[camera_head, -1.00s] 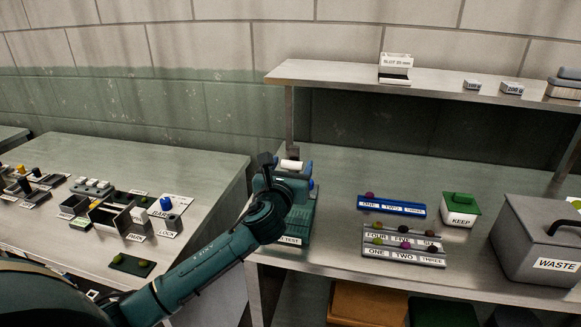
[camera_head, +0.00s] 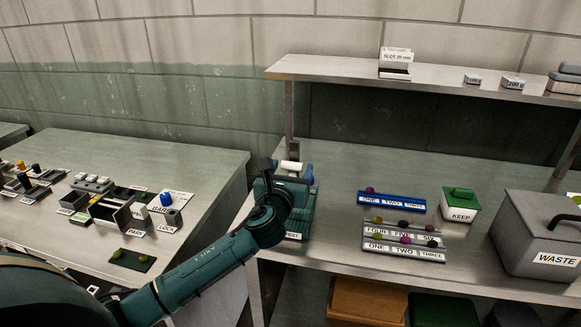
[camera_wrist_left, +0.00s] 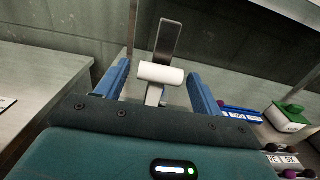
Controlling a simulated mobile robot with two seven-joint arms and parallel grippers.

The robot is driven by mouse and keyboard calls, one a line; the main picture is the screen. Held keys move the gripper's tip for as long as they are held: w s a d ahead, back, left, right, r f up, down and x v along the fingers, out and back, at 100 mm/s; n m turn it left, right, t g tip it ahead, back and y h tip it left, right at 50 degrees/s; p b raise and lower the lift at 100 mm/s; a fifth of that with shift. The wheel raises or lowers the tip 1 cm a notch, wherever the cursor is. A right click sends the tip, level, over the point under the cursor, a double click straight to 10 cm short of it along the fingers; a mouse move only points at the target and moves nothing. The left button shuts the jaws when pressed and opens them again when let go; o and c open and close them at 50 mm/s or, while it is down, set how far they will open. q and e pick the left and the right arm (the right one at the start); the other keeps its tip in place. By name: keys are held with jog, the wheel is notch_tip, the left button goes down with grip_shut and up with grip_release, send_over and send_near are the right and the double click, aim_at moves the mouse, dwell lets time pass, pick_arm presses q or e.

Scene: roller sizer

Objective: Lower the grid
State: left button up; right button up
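A white roller-shaped bar (camera_head: 291,165) on a short pale stem stands at the back left of the right bench; it also shows in the wrist view (camera_wrist_left: 161,73). A grey upright plate (camera_wrist_left: 168,40) rises behind it. My left gripper (camera_head: 296,174) is at this bar, its teal body hiding most of what stands below. In the wrist view my left gripper's blue fingers (camera_wrist_left: 158,88) are spread, one on each side of the bar, with gaps at its ends. I cannot make out a grid for certain. A label ending in "EST" is partly covered by my arm.
On the right bench lie a blue rack (camera_head: 391,201), a grey numbered rack (camera_head: 404,241), a green-lidded KEEP box (camera_head: 459,203) and a grey WASTE bin (camera_head: 540,235). A shelf (camera_head: 430,77) runs above. The left table (camera_head: 175,150) holds small parts, with a gap between benches.

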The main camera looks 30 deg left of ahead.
pick_arm(q)
jog(key=o, duration=0.4)
jog(key=shift+s, duration=0.1)
jog(key=v, duration=1.3)
jog(key=shift+b, duration=0.35)
jog(key=shift+f, duration=0.1)
jog(key=s+d+f+n+g+h+p, duration=0.1)
jog(key=s+d+f+n+g+h, duration=0.1)
jog(key=s+d+f+n, duration=0.2)
jog(key=s+d+f+n+g+h+p, duration=0.1)
jog(key=s+d+f+n+g+h, duration=0.1)
jog(key=s+f+n, duration=0.5)
jog(key=s+d+f+n+g+h+p, duration=0.1)
jog(key=s+d+f+n, duration=0.5)
jog(key=f+n, duration=0.6)
jog(key=n+g+h, duration=0.1)
jog(key=n+h, duration=0.1)
jog(key=n, duration=0.5)
jog(key=shift+s+g+h, duration=0.2)
jog(key=shift+g+h, duration=0.2)
